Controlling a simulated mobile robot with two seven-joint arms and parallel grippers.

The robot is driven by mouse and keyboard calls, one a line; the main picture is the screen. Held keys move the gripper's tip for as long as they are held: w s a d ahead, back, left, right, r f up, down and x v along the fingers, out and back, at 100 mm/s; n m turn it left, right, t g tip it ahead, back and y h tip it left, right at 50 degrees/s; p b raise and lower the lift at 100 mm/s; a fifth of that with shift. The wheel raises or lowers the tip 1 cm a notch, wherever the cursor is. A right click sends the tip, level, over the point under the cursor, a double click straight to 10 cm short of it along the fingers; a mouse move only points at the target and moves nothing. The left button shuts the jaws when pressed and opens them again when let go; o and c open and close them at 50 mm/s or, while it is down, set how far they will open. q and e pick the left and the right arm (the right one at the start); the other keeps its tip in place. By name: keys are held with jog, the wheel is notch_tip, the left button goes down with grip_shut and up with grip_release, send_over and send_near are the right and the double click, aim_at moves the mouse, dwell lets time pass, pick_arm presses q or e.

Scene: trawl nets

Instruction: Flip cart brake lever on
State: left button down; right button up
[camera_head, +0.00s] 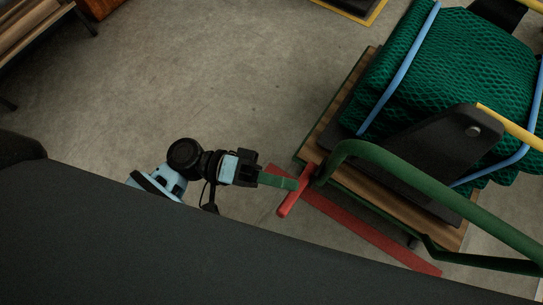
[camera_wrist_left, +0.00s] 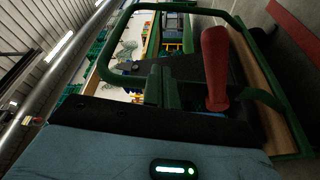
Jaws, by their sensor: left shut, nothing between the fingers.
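The red brake lever (camera_head: 287,206) stands at the near left corner of the cart, beside its green tubular handle (camera_head: 405,170). My left gripper (camera_head: 294,184) comes in from the left with its green fingers shut and empty. Its tips overlap the lever in the head view; whether they touch it I cannot tell. In the left wrist view the red lever (camera_wrist_left: 215,65) stands roughly upright, just right of the closed fingers (camera_wrist_left: 158,85). The lever's lower end is hidden. My right gripper is not in view.
A red stripe (camera_head: 375,235) runs on the floor beside and below the cart. The concrete floor (camera_head: 200,90) left of the cart is clear. A wooden bench (camera_head: 30,25) stands far left.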

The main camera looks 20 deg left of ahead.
pick_arm(q)
jog(key=w+a+f, duration=0.2)
jog(key=a+f, duration=0.1)
jog(key=a, duration=0.6)
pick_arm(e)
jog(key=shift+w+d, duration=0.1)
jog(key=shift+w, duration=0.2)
pick_arm(q)
jog(key=shift+a, duration=0.1)
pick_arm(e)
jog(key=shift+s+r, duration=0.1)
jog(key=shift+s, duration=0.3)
